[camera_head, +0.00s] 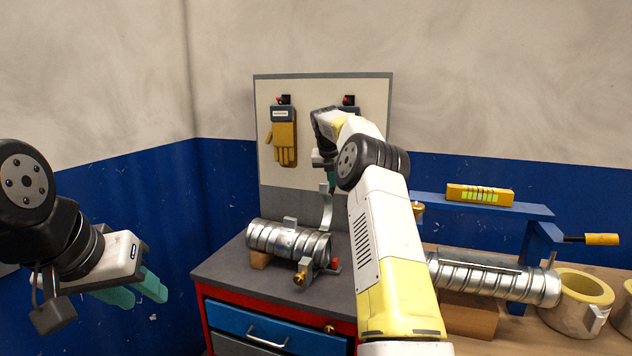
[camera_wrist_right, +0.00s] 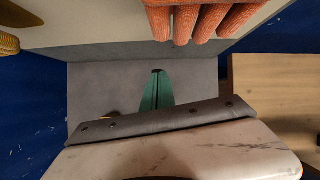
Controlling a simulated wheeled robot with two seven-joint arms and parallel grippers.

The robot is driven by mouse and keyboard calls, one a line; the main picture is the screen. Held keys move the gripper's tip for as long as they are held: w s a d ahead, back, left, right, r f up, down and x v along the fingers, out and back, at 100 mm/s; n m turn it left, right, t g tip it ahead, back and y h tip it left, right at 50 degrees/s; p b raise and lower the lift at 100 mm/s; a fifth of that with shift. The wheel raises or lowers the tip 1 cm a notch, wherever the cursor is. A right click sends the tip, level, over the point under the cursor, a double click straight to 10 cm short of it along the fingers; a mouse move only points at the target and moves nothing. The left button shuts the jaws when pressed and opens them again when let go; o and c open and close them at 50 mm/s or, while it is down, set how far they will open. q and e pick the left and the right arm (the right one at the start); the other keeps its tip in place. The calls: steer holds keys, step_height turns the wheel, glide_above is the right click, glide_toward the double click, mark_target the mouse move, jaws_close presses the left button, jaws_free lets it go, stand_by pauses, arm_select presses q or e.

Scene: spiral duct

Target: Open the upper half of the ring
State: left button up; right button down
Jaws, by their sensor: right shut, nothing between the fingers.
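A ribbed silver duct (camera_head: 285,240) lies on the dark top of the cabinet. At its right end is a ring clamp with a brass knob (camera_head: 300,279) and a small red part. The ring's upper half (camera_head: 327,212) shows as a grey curved strip standing up above the duct, swung open. My right gripper (camera_head: 331,180) is shut and empty, close to the top of this strip; I cannot tell whether they touch. Its teal fingers also show together in the right wrist view (camera_wrist_right: 157,90). My left gripper (camera_head: 138,289) is open and empty, away from the cabinet at left.
The red and blue cabinet (camera_head: 250,322) stands below the duct. A tool board (camera_head: 322,90) with a yellow glove (camera_head: 283,140) hangs behind. To the right, a wooden bench holds another duct (camera_head: 490,278) and a yellow-lined ring (camera_head: 577,300). My right arm hides the middle.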

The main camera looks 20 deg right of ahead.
steer(key=shift+r, duration=0.1)
steer(key=s+a+r+m+y, duration=0.1)
steer(key=s+a+r+m, duration=0.5)
steer(key=s, duration=0.4)
steer(key=s+a+r+m+y, duration=0.1)
steer(key=s+a+r+m, duration=0.4)
steer(key=s+r, duration=0.45)
steer(key=s+a+f+m+y, duration=0.1)
steer(key=s+f+m, duration=0.3)
steer(key=s, duration=0.6)
steer(key=s+a+f+m+y, duration=0.1)
steer(key=s+a+f+m, duration=0.2)
steer(key=s+m, duration=0.6)
steer(key=s+a+f+m+t+y, duration=0.1)
steer(key=s+f+m, duration=0.5)
steer(key=s, duration=0.7)
steer(key=shift+s+a+m, duration=0.25)
steer(key=shift+a+m, duration=0.25)
steer(key=shift+a, duration=0.1)
